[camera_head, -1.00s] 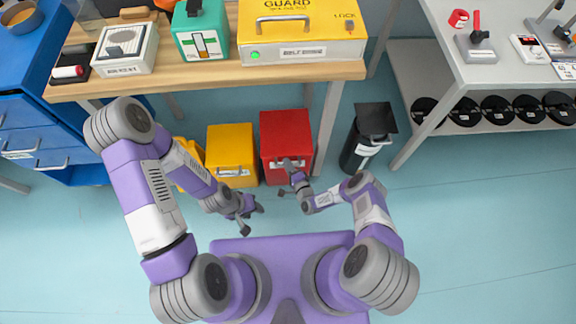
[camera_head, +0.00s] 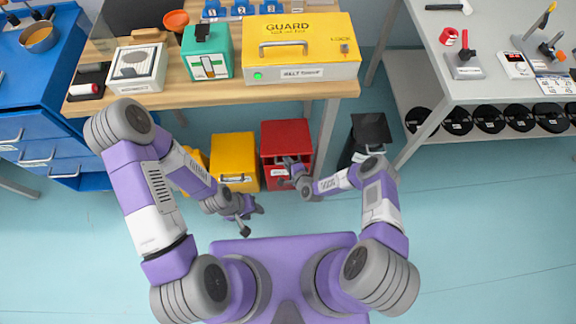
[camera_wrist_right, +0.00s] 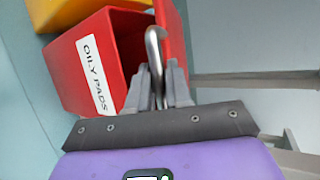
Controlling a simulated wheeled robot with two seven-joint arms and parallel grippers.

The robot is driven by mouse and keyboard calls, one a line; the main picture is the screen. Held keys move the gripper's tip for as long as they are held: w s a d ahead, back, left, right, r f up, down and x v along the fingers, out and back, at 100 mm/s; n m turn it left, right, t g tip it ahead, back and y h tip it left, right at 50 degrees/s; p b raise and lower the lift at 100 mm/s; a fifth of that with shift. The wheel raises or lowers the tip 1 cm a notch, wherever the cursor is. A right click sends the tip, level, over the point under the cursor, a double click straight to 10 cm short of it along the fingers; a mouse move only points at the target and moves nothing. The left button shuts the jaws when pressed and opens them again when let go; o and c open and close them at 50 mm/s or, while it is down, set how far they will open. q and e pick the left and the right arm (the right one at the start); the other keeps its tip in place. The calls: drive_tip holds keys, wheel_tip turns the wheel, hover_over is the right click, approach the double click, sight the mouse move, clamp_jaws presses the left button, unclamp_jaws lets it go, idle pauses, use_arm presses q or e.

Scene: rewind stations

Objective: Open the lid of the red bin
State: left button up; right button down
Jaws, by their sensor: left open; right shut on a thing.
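The red bin (camera_head: 286,132) stands on the floor below the wooden bench's front edge. In the right wrist view its label reads "OILY PADS" on a red wall (camera_wrist_right: 72,70). My right gripper (camera_head: 289,166) is at the bin's front. In the right wrist view my right gripper (camera_wrist_right: 158,70) is shut on the bent metal handle (camera_wrist_right: 154,40), beside a red panel of the bin. A dark red, shaded area shows next to the handle; how far the lid is open is hard to tell. My left gripper (camera_head: 252,220) is open and empty, lower left of the bin.
A yellow bin (camera_head: 233,152) stands close left of the red one. A dark bin (camera_head: 370,130) stands to the right, near the grey shelf (camera_head: 470,85). The wooden bench (camera_head: 200,96) overhangs behind. Floor to the lower right is clear.

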drive_tip(key=shift+w+r+m+g+p, duration=0.1)
drive_tip(key=shift+w+r+g+p, duration=0.4)
drive_tip(key=shift+r, duration=0.85)
drive_tip(key=shift+w+r+m+g+p, duration=0.15)
drive_tip(key=shift+w+r+p, duration=0.3)
drive_tip(key=shift+w+r, duration=0.7)
drive_tip(key=shift+w+r+m+g+p, duration=0.1)
drive_tip(key=shift+w+r+g+p, duration=0.35)
drive_tip(key=shift+r, duration=1.15)
drive_tip(key=c, duration=1.1)
unclamp_jaws()
drive_tip(key=shift+s, duration=0.15)
drive_tip(key=p+v, duration=0.2)
drive_tip(key=v, duration=0.5)
drive_tip(key=shift+s+r, duration=0.15)
